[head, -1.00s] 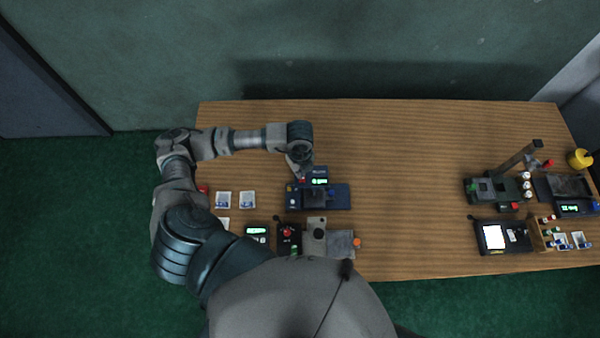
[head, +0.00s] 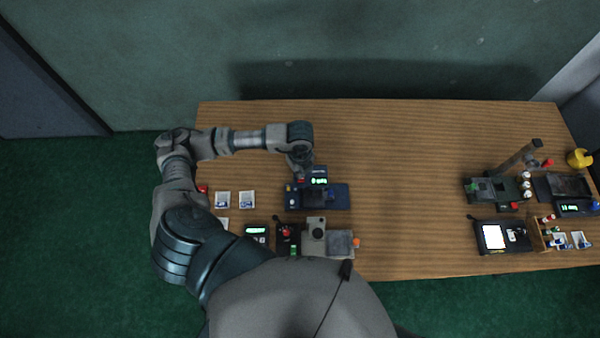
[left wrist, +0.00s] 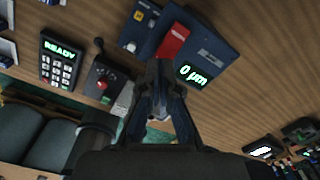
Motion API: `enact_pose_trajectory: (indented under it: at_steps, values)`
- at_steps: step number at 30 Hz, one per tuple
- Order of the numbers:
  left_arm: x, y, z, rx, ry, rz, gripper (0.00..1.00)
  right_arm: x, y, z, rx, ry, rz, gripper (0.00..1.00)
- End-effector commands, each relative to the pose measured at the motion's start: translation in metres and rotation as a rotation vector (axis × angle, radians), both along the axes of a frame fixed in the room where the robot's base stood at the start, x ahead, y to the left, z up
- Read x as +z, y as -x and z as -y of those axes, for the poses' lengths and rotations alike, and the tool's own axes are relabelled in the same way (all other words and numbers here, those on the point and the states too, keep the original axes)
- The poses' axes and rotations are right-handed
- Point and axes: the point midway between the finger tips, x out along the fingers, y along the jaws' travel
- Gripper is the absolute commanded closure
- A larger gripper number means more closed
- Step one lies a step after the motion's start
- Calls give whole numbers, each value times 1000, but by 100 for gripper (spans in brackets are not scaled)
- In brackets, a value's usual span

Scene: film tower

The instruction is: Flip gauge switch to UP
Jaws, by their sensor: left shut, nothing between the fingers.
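The blue gauge (head: 338,197) stands on the left half of the table, with a lit green display (head: 319,181). In the left wrist view the gauge (left wrist: 215,42) shows a red part (left wrist: 174,40) and a display reading "0 µm" (left wrist: 192,74). I cannot make out the switch or its position; my fingers may hide it. My left gripper (head: 301,173) is over the back left of the gauge. In the left wrist view my left gripper (left wrist: 160,66) is shut and empty, its tips close to the display and red part. I cannot tell whether it touches. My right gripper is out of view.
A keypad reading "READY" (left wrist: 61,58) and a black lever box with a red button (left wrist: 103,84) stand beside the gauge. Several white packets (head: 247,199) lie to the left. More devices (head: 495,236) stand at the right. The table's middle (head: 410,180) is clear.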

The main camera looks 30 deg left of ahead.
Motion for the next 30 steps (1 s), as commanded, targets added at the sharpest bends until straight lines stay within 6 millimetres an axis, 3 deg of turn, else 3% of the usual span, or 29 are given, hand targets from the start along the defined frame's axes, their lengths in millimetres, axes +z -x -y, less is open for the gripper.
enact_pose_trajectory:
  at_steps: [6,30]
  values:
    - [-3,0,1,-1,-1,0,100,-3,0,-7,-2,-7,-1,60]
    - [-15,0,0,0,0,0,100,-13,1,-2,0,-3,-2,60]
